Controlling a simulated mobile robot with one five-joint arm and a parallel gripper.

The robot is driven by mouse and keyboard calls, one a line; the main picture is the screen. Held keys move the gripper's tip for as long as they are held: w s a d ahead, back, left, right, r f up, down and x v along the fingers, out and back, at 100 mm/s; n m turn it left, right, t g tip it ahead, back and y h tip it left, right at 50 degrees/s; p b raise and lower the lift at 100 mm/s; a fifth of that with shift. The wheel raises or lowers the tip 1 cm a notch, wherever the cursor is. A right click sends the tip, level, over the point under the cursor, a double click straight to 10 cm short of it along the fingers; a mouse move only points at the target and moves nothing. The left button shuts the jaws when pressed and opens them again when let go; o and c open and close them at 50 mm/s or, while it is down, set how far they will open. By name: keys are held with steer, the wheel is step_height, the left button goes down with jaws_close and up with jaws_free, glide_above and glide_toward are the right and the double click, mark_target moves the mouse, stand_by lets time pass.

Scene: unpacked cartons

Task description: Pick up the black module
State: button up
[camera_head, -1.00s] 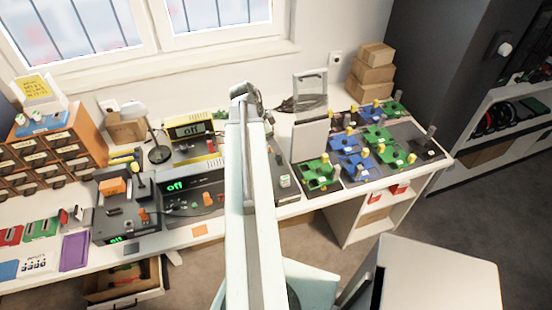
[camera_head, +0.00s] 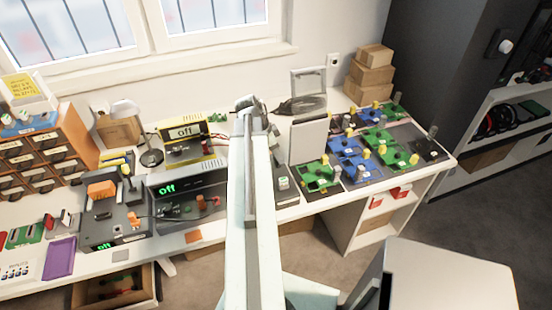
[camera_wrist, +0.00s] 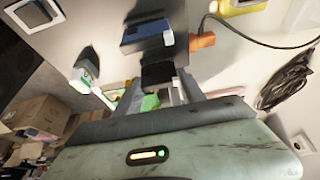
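My gripper (camera_wrist: 161,80) shows in the wrist view with its two fingers apart. A dark, squarish block (camera_wrist: 158,73) shows between the fingertips; I cannot tell whether it touches them or which part it belongs to. In the head view my arm reaches up the middle, and its end (camera_head: 247,103) is over the workbench; the fingers are too small to make out there. A black module (camera_head: 431,147) with a grey knob sits at the right end of the bench, beside green and blue ones. Another dark module (camera_head: 282,184) with a pale switch lies right of my arm.
Green (camera_head: 318,175) and blue (camera_head: 347,147) modules crowd the bench's right side, near an upright grey panel (camera_head: 308,141). Instruments (camera_head: 186,190) and a drawer cabinet (camera_head: 40,150) stand left. Cartons (camera_head: 369,75) are stacked at the back. A pale box (camera_head: 450,275) stands in front.

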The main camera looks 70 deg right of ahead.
jaws_close()
step_height(320, 180, up, 10)
steer(key=p, duration=1)
steer(key=shift+r, duration=0.1)
